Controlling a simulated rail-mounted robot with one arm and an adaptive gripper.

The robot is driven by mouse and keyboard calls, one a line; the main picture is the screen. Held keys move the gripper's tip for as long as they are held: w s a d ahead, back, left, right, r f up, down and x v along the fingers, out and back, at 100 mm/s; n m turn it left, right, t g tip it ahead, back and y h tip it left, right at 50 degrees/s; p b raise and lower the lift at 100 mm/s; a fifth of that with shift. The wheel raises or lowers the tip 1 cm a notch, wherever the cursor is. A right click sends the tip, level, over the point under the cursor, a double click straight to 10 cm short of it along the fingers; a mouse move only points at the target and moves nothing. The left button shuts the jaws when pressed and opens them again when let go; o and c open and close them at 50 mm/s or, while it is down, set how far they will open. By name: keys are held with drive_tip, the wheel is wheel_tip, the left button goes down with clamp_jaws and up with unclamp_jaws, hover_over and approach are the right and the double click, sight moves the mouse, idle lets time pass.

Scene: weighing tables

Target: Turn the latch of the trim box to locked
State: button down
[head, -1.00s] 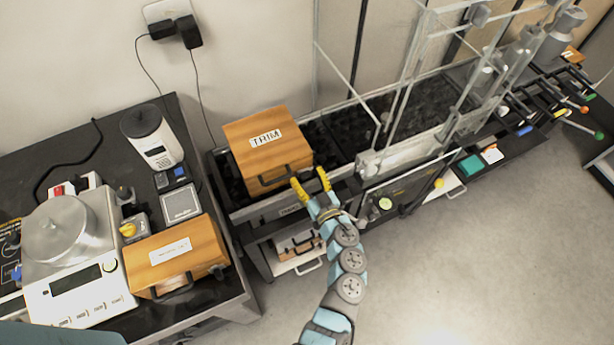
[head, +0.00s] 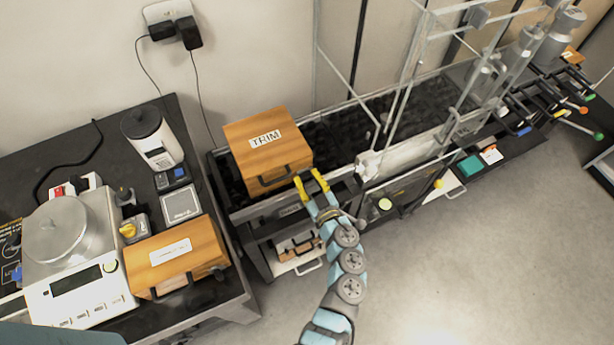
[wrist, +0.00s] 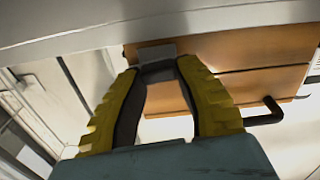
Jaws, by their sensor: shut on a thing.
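The trim box (head: 262,140) is a wooden box with a white TRIM label on its lid and a dark handle on its front. It stands on the dark balance table at the left end. My gripper (head: 309,178) is at the front right of the box, with its yellow fingers pointing up at it. In the wrist view the yellow fingers (wrist: 160,68) come together on a small grey metal latch (wrist: 157,52) on the wooden front (wrist: 215,68). The fingers hide much of the latch, so its exact angle is hard to tell.
A second wooden box (head: 190,262) and a scale (head: 78,262) stand on the left table. Clear glass panels (head: 400,90) rise to the right of the trim box. Below is a shelf with a smaller wooden box (head: 296,250).

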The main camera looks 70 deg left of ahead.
drive_tip(key=n, duration=0.6)
drive_tip(key=shift+s+f+b, duration=0.1)
drive_tip(key=shift+s+b, duration=0.05)
drive_tip(key=shift+b, duration=0.25)
idle(0.3)
drive_tip(key=c, duration=0.7)
unclamp_jaws()
